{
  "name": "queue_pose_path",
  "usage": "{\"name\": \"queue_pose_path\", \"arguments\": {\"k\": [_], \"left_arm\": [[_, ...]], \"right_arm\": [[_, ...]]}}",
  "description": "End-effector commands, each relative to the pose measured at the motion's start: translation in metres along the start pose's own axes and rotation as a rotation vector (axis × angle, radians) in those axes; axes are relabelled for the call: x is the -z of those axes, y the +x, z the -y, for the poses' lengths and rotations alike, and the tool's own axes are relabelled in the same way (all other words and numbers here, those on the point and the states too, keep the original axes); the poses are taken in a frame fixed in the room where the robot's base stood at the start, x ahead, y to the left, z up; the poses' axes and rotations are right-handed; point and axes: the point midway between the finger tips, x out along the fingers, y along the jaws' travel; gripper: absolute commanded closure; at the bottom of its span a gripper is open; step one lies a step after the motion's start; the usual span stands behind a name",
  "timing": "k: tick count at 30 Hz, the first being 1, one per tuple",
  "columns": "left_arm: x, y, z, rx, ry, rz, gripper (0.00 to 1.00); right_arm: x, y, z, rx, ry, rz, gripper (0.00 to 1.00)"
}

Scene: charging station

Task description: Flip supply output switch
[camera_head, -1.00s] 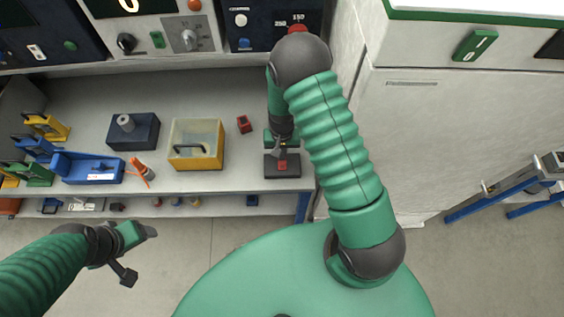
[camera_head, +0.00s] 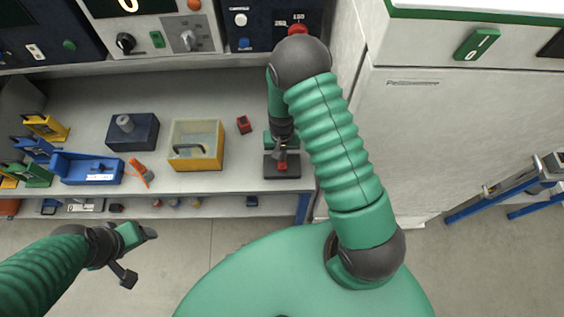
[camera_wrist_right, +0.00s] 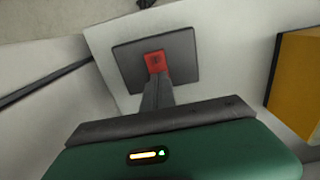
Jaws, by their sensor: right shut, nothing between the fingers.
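A dark square block (camera_head: 291,172) with a small red rocker-like piece (camera_head: 282,167) sits near the front edge of the bench. The wrist view shows the dark block (camera_wrist_right: 184,62) and its red piece (camera_wrist_right: 155,62) just past the fingertips. My right gripper (camera_head: 281,156) is shut and empty, pointing down at the red piece; contact cannot be told. Its fingers also show in the wrist view (camera_wrist_right: 157,80). My left gripper (camera_head: 137,255) is open and empty, in front of the bench. Other switches are a green one (camera_head: 157,39) on the rear panel and a green I/0 rocker (camera_head: 476,44) on the cabinet.
On the bench stand a small red block (camera_head: 244,124), a yellow bin (camera_head: 197,164), a dark blue box (camera_head: 132,132) and a blue tray (camera_head: 88,169). A white cabinet (camera_head: 430,130) stands on the right. A blue-framed cart (camera_head: 500,194) is at far right.

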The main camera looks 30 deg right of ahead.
Motion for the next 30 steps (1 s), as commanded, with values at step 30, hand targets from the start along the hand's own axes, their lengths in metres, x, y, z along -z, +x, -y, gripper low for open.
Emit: {"name": "queue_pose_path", "arguments": {"k": [30], "left_arm": [[0.012, -0.052, 0.000, 0.000, 0.000, 0.000, 0.29]], "right_arm": [[0.000, -0.066, 0.000, 0.000, 0.000, -0.001, 1.00]]}}
